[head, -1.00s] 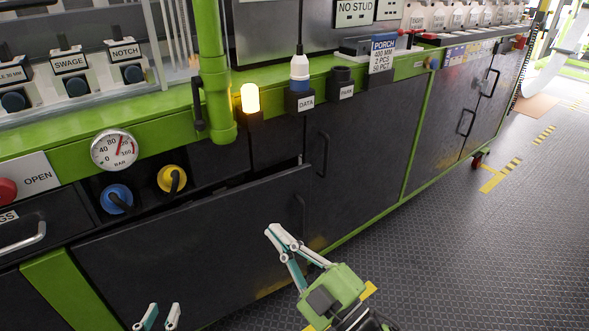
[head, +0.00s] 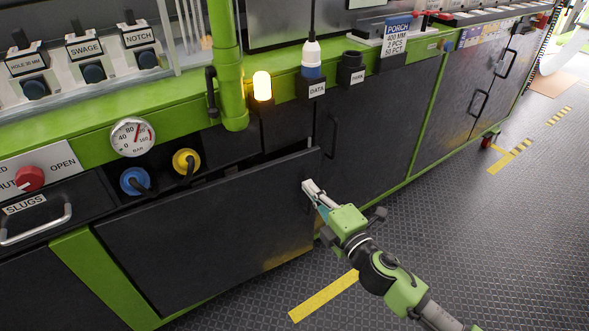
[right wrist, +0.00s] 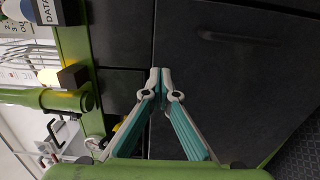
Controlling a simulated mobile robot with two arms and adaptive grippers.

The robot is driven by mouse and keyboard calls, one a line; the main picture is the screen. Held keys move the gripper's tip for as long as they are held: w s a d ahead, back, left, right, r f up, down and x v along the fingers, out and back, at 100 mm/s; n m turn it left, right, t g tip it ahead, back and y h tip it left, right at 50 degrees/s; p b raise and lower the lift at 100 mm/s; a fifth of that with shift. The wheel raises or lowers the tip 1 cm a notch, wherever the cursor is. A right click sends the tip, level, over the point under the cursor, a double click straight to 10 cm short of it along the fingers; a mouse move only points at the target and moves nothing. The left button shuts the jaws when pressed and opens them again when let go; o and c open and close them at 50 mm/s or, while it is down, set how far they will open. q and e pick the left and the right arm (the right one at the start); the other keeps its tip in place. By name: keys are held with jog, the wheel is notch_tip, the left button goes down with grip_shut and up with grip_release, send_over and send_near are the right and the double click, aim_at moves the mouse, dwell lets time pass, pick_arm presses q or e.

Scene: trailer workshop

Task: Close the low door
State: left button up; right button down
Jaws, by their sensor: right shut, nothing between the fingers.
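The low door (head: 200,235) is a wide, dark panel at the bottom of the green-framed bench in the head view. It stands slightly ajar, with a dark gap along its top edge. My right gripper (head: 308,188) is shut and empty, with its fingertips at the door's right edge, over where its handle was seen. I cannot tell whether they touch it. In the right wrist view the closed fingertips (right wrist: 160,75) point at dark panels with a seam beside them. My left gripper is not in view.
A neighbouring dark door (head: 375,125) with a vertical handle (head: 333,138) is to the right. A drawer with a bar handle (head: 38,225) is at the left. Blue (head: 134,181) and yellow (head: 186,161) plugs sit above the low door. The patterned floor (head: 470,235) is clear on the right.

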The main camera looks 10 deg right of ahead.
aim_at(289, 163)
jog(key=x, duration=0.7)
jog(key=shift+w+a, duration=0.2)
jog(key=shift+w, duration=0.5)
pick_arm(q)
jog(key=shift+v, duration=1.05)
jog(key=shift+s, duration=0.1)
